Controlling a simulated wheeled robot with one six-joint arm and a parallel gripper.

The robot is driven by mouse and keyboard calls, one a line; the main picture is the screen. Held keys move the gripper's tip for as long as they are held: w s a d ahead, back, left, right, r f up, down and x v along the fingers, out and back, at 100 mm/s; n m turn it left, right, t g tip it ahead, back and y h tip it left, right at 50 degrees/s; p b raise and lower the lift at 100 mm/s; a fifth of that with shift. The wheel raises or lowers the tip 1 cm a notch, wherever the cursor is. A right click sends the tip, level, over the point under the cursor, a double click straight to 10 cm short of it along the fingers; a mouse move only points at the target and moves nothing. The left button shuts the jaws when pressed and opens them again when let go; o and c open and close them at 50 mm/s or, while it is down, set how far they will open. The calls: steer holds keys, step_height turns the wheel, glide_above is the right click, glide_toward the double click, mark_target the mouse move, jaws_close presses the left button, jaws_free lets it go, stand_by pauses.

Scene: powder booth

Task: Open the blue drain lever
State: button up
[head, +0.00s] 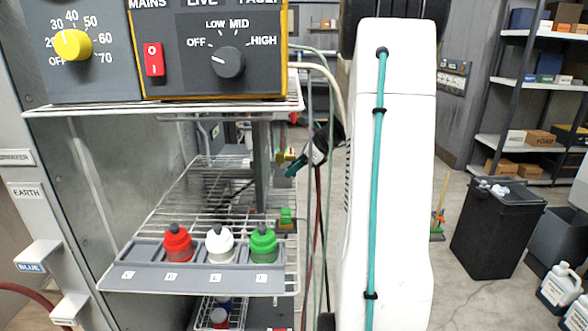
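I cannot make out a blue drain lever in the head view. A dark part with a teal tip (294,168) reaches out from behind my white arm link, left of it. It looks like my gripper, but its fingers are too small and partly hidden to tell whether they are open or shut. The tip is close to a small yellow and red fitting (285,157) on or beside a grey post. A green fitting (287,216) sits lower on that post. My upright white arm link hides the middle of the view.
A wire shelf rack holds a grey tray (190,279) with red (178,242), white (219,243) and green (263,243) capped pots. A control box (218,62) stands above. Hoses hang beside the rack.

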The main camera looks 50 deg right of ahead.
steer(key=v, duration=0.8)
steer(key=shift+f, duration=0.1)
stand_by(0.9)
